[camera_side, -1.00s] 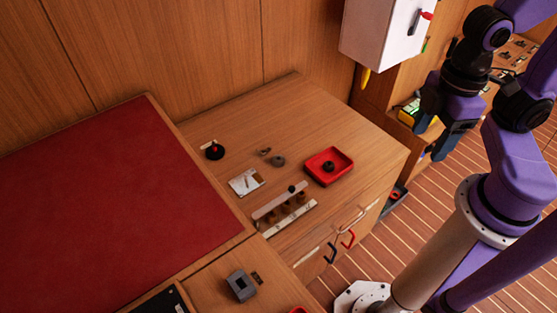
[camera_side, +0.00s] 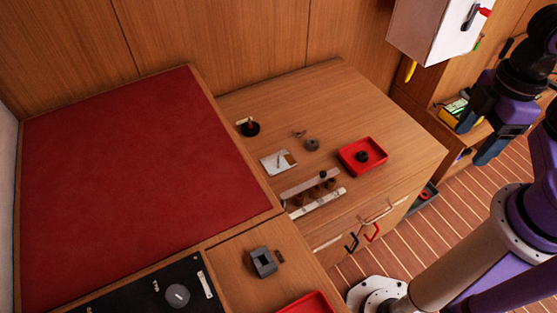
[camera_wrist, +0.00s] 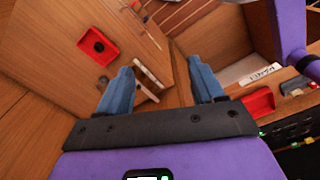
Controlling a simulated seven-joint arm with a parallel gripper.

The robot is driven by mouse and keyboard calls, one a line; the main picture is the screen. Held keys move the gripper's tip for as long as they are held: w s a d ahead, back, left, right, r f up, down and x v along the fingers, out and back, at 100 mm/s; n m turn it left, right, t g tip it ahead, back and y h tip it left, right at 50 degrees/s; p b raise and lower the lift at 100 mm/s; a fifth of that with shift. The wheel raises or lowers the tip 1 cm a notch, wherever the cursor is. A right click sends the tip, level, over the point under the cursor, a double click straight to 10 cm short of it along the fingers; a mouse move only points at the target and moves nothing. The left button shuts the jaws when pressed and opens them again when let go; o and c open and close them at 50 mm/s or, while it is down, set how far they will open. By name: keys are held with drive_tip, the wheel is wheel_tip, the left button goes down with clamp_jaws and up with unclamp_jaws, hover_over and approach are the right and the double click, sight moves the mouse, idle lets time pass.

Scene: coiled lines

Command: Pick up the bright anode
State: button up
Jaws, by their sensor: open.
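No piece is plainly a bright anode. A small grey round piece (camera_side: 312,145) lies on the wooden counter, with a smaller brownish piece (camera_side: 299,133) beside it. A dark round piece sits in a red tray (camera_side: 376,145); the tray also shows in the wrist view (camera_wrist: 84,42). A pale rack (camera_side: 318,204) holds several brown cylinders at the counter's front. My gripper (camera_side: 475,143) is to the right of the counter, apart from all of these. In the wrist view its two blue fingers (camera_wrist: 159,64) are spread with nothing between them.
A red-topped board (camera_side: 130,180) fills the left. A white box (camera_side: 437,30) hangs on the wall behind the counter's right end. A grey block with a square opening (camera_side: 263,261) and another red tray (camera_side: 308,303) are at the front. The counter's back right is clear.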

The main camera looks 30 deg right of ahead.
drive_tip(key=w+a+f+m, duration=0.2)
drive_tip(key=w+a+m, duration=0.45)
drive_tip(key=w, duration=0.45)
drive_tip(key=m, duration=1.9)
hover_over(314, 139)
wheel_tip(314, 139, down, 15)
drive_tip(key=f, duration=1.7)
drive_tip(key=shift+s+a, duration=0.35)
drive_tip(key=c, duration=1.2)
drive_tip(key=shift+r, duration=0.15)
